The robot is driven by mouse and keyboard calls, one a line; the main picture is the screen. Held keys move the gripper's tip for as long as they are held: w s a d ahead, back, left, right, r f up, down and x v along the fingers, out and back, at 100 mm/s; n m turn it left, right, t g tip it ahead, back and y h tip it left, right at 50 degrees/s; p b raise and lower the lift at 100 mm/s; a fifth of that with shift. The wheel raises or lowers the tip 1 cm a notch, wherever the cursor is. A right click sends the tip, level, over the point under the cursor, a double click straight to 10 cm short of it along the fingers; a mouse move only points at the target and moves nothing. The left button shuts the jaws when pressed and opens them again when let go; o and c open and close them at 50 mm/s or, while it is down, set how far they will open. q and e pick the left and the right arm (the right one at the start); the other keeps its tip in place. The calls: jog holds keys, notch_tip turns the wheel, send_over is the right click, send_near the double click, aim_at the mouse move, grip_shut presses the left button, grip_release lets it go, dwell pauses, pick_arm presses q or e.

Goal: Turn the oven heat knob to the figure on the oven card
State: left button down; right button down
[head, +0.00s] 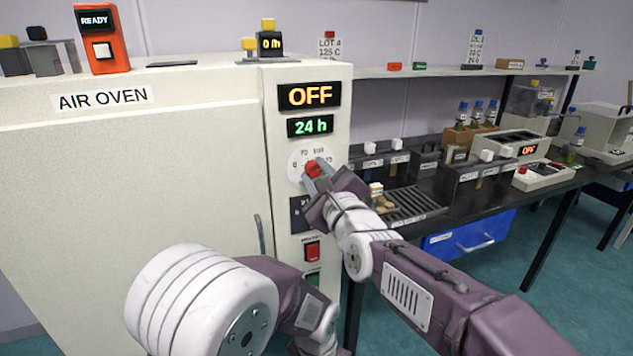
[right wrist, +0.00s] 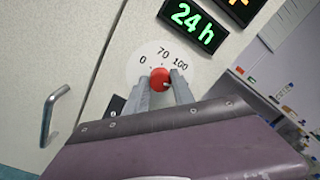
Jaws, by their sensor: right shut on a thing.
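The oven heat knob (head: 312,168) is a red knob on a round white dial on the air oven's front panel. In the right wrist view the knob (right wrist: 160,77) sits on the dial (right wrist: 146,53), which shows 0, 70 and 100; other marks are hidden. Its pointer setting is too small to read. My right gripper (head: 313,173) is shut on the knob, one finger on each side; its fingers also show in the right wrist view (right wrist: 161,84).
Above the dial, the upper display (head: 309,95) reads OFF and the green display (head: 310,126) reads 24 h. A red switch (head: 312,251) is below. The oven door handle (right wrist: 53,113) is left of the panel. A black bench (head: 420,205) with racks stands to the right.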

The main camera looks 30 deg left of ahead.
jog(key=shift+f+m+b, duration=0.15)
jog(key=shift+m+b, duration=0.15)
jog(key=shift+m, duration=0.2)
jog(key=c, duration=1.1)
grip_release()
jog(key=b+v, duration=0.1)
jog(key=v, duration=0.8)
jog(key=shift+s, duration=0.1)
